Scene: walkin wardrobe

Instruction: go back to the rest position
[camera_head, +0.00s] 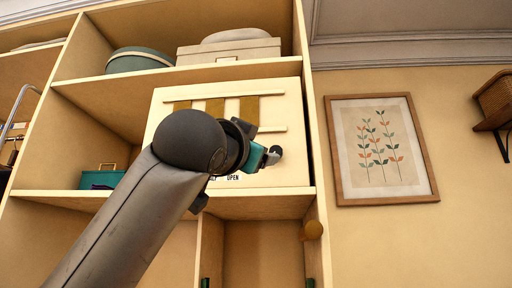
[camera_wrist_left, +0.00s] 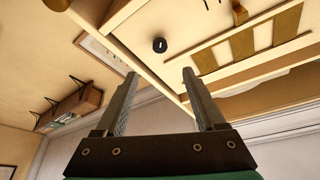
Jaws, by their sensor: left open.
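My left arm comes in from the lower left in the head view. Its gripper (camera_head: 268,157) is in front of a cream panel (camera_head: 290,110) set in the shelf unit, by a dark round knob (camera_head: 275,151). In the left wrist view the two fingers of the gripper (camera_wrist_left: 159,73) are spread apart with nothing between them. The knob also shows in the left wrist view (camera_wrist_left: 159,45), beyond the fingertips and apart from them. The word "OPEN" shows on the panel below the gripper; other lettering is partly hidden by the arm. My right gripper is not in view.
A shelf unit (camera_head: 85,85) holds a round green box (camera_head: 139,61), a cream box (camera_head: 228,50) and a teal box (camera_head: 101,179). A framed plant print (camera_head: 380,150) hangs on the wall to the right.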

